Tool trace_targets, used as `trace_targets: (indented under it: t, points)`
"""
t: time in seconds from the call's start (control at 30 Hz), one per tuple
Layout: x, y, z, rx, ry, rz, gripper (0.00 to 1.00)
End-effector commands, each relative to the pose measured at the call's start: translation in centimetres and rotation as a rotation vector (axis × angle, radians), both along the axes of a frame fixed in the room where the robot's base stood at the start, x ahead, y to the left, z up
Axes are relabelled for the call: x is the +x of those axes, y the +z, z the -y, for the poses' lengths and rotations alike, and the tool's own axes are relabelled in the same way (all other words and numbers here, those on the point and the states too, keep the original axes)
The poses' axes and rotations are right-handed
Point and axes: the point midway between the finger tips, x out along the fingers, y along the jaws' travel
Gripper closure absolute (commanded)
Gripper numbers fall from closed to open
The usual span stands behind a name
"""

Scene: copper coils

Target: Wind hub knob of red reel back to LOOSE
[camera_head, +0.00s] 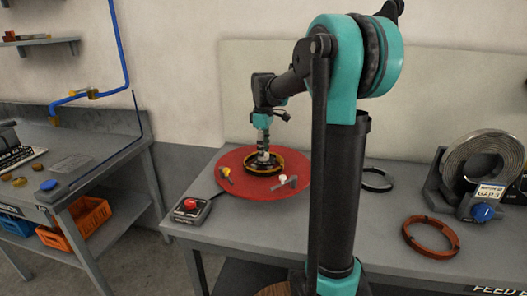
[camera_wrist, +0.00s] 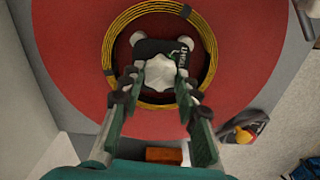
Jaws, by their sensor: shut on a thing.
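The red reel (camera_head: 237,161) is a flat red disc on the bench top, and it fills much of the wrist view (camera_wrist: 70,50). A ring of yellow and dark coil (camera_head: 297,160) lies around its centre; it also shows in the wrist view (camera_wrist: 208,45). The pale lobed hub knob (camera_wrist: 159,72) sits on a dark hub plate (camera_wrist: 150,47) with partly hidden lettering. My gripper (camera_wrist: 157,82) points down at the hub, its two fingers shut on the knob from either side. In the head view my gripper (camera_head: 263,155) hides most of the knob.
A control box with a red button (camera_head: 190,204) stands at the bench's front left. A black ring (camera_head: 377,180), a copper-coloured ring (camera_head: 430,237) and a large metal coil on a stand (camera_head: 482,162) with a blue knob (camera_head: 482,212) are to the right. My arm blocks the middle.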

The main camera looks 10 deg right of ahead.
Motion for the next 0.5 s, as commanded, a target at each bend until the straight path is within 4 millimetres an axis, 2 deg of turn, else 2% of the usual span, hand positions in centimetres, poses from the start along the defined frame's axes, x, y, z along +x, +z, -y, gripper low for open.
trace_targets:
  t: [0.17,0.2,0.37,0.5]
  points:
    - [0.07,0.04,0.00,0.000,-0.001,0.001,0.97]
    - [0.07,0.04,0.00,0.000,-0.001,0.001,0.67]
    - [0.04,0.03,0.00,0.000,-0.001,0.001,0.47]
    - [0.03,0.02,0.01,0.000,-0.002,0.001,0.47]
